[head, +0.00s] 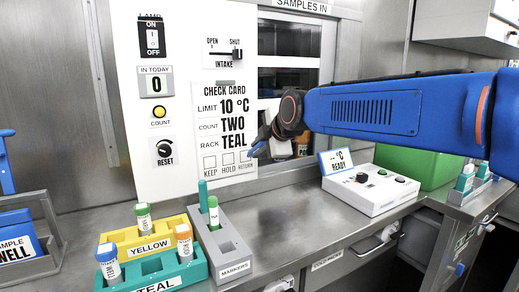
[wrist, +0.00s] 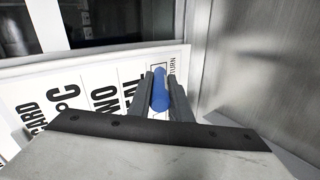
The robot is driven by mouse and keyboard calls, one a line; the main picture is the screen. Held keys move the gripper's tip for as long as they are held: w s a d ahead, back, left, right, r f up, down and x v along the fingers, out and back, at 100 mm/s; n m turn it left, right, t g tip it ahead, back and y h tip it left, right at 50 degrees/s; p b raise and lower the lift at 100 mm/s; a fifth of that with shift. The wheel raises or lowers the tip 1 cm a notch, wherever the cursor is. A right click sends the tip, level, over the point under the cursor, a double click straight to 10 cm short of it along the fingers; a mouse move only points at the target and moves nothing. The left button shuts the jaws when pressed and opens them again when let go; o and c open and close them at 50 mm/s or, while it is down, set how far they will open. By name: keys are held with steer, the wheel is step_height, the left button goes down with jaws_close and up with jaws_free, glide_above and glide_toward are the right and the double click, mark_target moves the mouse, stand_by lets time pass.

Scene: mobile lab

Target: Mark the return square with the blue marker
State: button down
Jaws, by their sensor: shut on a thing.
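My gripper (head: 268,136) is in front of the lower right of the white check card (head: 222,100). In the wrist view, my gripper (wrist: 161,95) is shut on the blue marker (wrist: 160,90), which points toward the card. The marker's blue end also shows in the head view (head: 257,150), close to the return square (head: 246,158). Keep and hold squares (head: 219,161) are to its left. In the wrist view, part of the return square (wrist: 157,72) shows beside the marker. Whether the tip touches the card cannot be told, and no blue mark is visible.
A grey marker rack (head: 231,249) holds a teal and a green marker. Yellow (head: 150,232) and teal (head: 165,268) racks with capped tubes stand beside it. A white device (head: 370,190) and a green bin (head: 420,166) are at right. The counter (head: 290,215) between is clear.

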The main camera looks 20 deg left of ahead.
steer(key=shift+w, duration=0.15)
stand_by(1.9)
stand_by(2.1)
steer(key=shift+d, duration=0.15)
steer(key=shift+s+d, duration=1.95)
steer(key=shift+d, duration=0.25)
